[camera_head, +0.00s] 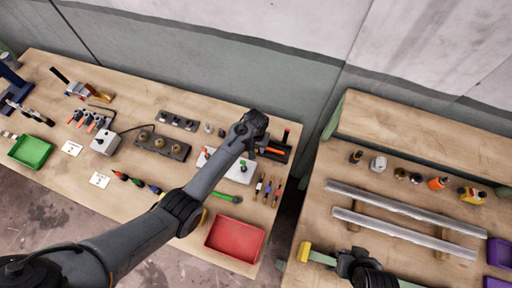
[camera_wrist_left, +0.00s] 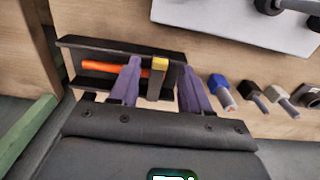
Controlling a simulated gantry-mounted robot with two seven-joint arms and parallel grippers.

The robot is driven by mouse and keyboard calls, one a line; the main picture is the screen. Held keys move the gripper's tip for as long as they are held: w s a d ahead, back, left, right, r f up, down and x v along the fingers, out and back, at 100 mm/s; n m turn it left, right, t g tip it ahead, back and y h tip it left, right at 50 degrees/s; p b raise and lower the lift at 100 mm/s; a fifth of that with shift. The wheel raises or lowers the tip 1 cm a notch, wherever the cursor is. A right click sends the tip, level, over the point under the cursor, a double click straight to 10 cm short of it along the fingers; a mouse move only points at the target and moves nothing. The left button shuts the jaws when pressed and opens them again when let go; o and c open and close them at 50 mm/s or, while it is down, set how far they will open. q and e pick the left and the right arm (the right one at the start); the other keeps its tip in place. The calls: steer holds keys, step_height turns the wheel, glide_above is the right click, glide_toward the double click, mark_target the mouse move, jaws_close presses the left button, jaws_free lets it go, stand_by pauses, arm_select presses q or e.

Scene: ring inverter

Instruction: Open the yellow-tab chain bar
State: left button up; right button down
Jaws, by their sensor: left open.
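In the left wrist view, a dark bar with a yellow tab (camera_wrist_left: 159,64) stands upright in front of a dark holder (camera_wrist_left: 85,43). An orange rod (camera_wrist_left: 112,67) lies in the holder to its left. My left gripper (camera_wrist_left: 157,70) is open, with one purple finger on each side of the yellow-tab bar. Whether either finger touches it cannot be told. In the head view, the dark holder (camera_head: 284,145) stands at the left bench's right end, partly covered by my left wrist; the yellow tab is hidden there. My right gripper (camera_head: 356,265) shows at the bottom, its jaws unclear.
Several coloured tools (camera_head: 267,190) lie near the holder, and a white block (camera_head: 240,170) stands left of it. A red tray (camera_head: 235,238) sits at the front. The right bench holds two metal rails (camera_head: 400,228). A gap separates the benches.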

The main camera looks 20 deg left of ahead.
arm_select(q)
steer(key=shift+f, duration=0.85)
steer(key=shift+w, duration=0.1)
jaws_close()
